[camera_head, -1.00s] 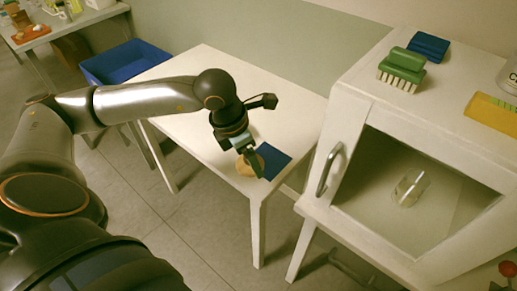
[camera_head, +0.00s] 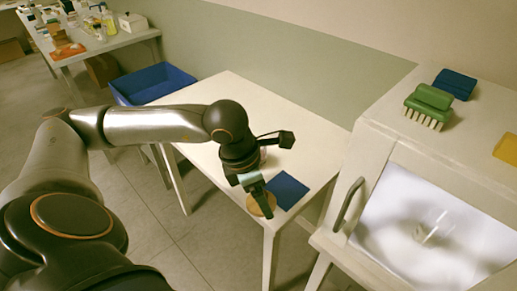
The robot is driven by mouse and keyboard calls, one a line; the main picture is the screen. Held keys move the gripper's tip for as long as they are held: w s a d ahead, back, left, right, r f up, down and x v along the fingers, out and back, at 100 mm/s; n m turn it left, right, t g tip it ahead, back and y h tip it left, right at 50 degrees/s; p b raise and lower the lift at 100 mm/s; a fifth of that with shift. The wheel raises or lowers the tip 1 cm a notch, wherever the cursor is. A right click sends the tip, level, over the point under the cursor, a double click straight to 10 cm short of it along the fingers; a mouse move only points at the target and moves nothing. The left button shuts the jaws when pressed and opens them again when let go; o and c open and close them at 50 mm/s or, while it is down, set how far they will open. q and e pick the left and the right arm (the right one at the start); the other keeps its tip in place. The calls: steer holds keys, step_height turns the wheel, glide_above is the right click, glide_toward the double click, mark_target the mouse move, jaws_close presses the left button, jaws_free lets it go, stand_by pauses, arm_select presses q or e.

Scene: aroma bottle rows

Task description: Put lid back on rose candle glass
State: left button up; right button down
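A round tan disc (camera_head: 262,205), which looks like a wooden lid, is at the near corner of the white table (camera_head: 215,100). My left gripper (camera_head: 262,207) points down over the disc and covers part of it. I cannot tell whether its fingers are open or shut, or whether they touch the disc. A small pinkish thing (camera_head: 264,155) shows behind my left wrist; it may be the rose candle glass, but it is mostly hidden. My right gripper is not in view.
A dark blue square (camera_head: 287,190) lies right of the disc. A white cabinet (camera_head: 385,125) stands at the right, with a clear glass (camera_head: 437,231) inside and a green brush (camera_head: 429,102) on top. A blue bin (camera_head: 150,84) is behind the table.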

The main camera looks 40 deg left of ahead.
arm_select(q)
steer(key=m, duration=0.1)
steer(key=f+m, duration=0.1)
steer(key=m, duration=0.1)
steer(key=shift+w+d+f+g+h, duration=0.1)
steer(key=shift+w+d+g+h, duration=0.1)
steer(key=shift+g+h, duration=0.15)
steer(key=d+f+m+g+y+p, duration=0.1)
steer(key=d+f+m+g, duration=0.1)
steer(key=m, duration=1.1)
steer(key=s+d+f+m+g+y+p, duration=0.1)
steer(key=d+f+m+g+p, duration=0.1)
steer(key=f+m, duration=0.5)
steer(key=d+m+g, duration=0.1)
steer(key=m, duration=0.5)
steer(key=shift+s+d+f+m, duration=0.2)
steer(key=shift+d+f+m, duration=0.1)
steer(key=shift+d, duration=0.1)
